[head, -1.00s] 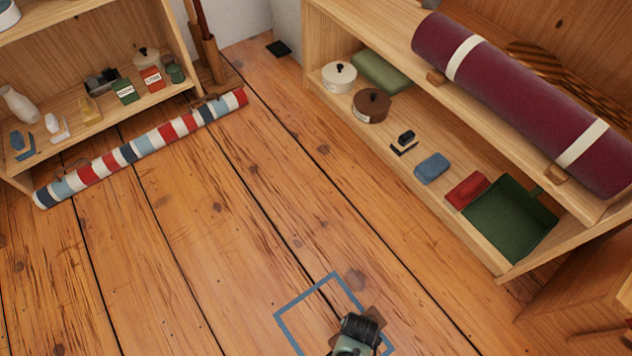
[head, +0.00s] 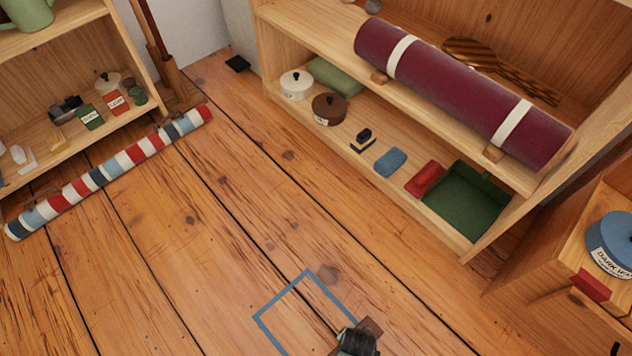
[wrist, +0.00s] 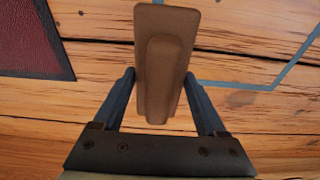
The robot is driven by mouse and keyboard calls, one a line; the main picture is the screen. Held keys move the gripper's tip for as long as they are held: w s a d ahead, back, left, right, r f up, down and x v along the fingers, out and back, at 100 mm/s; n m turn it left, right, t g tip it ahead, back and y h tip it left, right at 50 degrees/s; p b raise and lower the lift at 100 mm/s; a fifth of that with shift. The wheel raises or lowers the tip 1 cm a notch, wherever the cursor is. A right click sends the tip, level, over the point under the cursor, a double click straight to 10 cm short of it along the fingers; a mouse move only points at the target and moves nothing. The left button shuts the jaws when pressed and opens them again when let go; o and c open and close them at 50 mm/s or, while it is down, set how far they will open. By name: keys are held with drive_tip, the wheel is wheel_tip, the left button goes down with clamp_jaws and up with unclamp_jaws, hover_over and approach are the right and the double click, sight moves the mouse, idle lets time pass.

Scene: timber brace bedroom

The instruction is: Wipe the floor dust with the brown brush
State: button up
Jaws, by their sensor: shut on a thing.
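The brown brush (wrist: 168,50) is in my gripper (wrist: 159,88), between its two dark fingers, with its long raised grip toward the camera. In the head view, part of the brush (head: 372,327) shows beside my gripper (head: 357,342) at the bottom edge. They are at the right side of a blue outline (head: 282,296) on the plank floor; the outline also shows at right in the wrist view (wrist: 298,58). I cannot make out the dust. The brush's underside is hidden, so I cannot tell whether it touches the floor.
A shelf (head: 450,235) at right holds a green dustpan (head: 466,200) and a maroon roll (head: 455,90). A striped roll (head: 110,170) lies before the left shelf. A blue pot (head: 612,245) stands at right. A dark red patch (wrist: 30,40) shows in the wrist view. The middle floor is clear.

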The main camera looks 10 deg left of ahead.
drive_tip(key=shift+r+p, duration=2.5)
drive_tip(key=shift+r, duration=0.35)
